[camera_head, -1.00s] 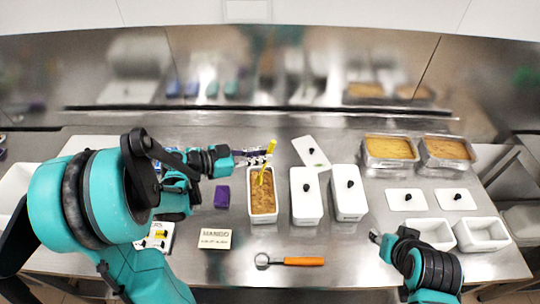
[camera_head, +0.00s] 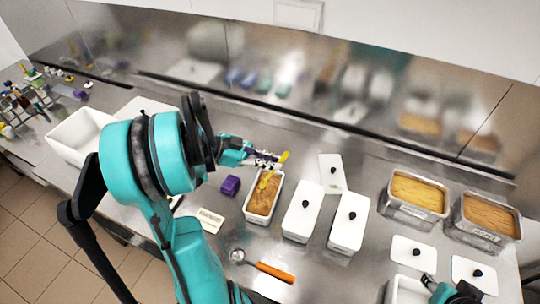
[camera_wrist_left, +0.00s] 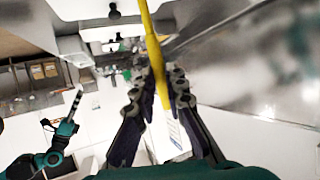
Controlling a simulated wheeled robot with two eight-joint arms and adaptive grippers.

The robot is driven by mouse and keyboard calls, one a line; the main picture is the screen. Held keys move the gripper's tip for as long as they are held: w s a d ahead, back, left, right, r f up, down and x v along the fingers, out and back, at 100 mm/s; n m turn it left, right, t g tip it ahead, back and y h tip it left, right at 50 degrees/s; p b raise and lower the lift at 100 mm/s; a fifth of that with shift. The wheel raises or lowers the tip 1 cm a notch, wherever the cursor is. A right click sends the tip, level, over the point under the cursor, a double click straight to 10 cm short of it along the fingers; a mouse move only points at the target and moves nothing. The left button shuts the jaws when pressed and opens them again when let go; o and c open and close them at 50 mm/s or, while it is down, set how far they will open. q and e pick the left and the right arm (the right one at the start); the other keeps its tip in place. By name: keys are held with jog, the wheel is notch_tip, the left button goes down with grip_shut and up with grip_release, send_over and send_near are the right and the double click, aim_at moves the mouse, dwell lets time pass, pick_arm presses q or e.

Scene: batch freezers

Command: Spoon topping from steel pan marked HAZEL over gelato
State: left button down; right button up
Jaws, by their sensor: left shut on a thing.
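My left gripper (camera_head: 268,161) is shut on a yellow utensil (camera_head: 284,157), probably a spoon, whose lower end reaches the brown gelato (camera_head: 262,200) in a white tub (camera_head: 248,215). Whether it touches the gelato I cannot tell. The yellow handle (camera_wrist_left: 153,50) runs between the fingers (camera_wrist_left: 160,85) in the left wrist view. A steel pan (camera_head: 518,232) of brown topping stands at the right; its label seems to read HAZEL. Another steel pan (camera_head: 388,203) with yellower contents stands left of it. My right gripper (camera_head: 429,281) is at the bottom right; its jaws are unclear.
Two lidded white tubs (camera_head: 302,208) (camera_head: 349,220) stand right of the gelato. A loose white lid (camera_head: 331,172) lies behind them. A purple block (camera_head: 230,185), a name card (camera_head: 210,219) and an orange-handled scoop (camera_head: 272,272) lie nearby. Lids lie before the steel pans.

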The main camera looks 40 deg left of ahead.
aim_at(282, 162)
pick_arm(q)
jog(key=w+d+g+y+p, duration=0.1)
jog(key=p, duration=0.1)
jog(key=w+d+y+p, duration=0.1)
jog(key=p, duration=0.1)
jog(key=shift+d+g, duration=0.35)
jog(key=shift+g, duration=0.05)
jog(key=w+d+f+g+y, duration=0.1)
jog(key=f+y, duration=0.1)
jog(key=w+d+f+g+y, duration=0.1)
jog(key=d+f+g+y, duration=0.1)
jog(key=w+d+f+g+y+p, duration=0.1)
jog(key=f+g+y, duration=0.1)
jog(key=f, duration=0.1)
jog(key=shift+w+d+f+y, duration=0.1)
jog(key=shift+w+d+y, duration=0.15)
jog(key=shift+d+y, duration=0.05)
jog(key=shift+w+d+f+y, duration=0.1)
jog(key=shift+d+f+y, duration=0.05)
jog(key=shift+f+y, duration=0.15)
jog(key=shift+r+p, duration=0.5)
jog(key=shift+r, duration=0.3)
jog(key=shift+r+p, duration=0.45)
jog(key=shift+r, duration=0.25)
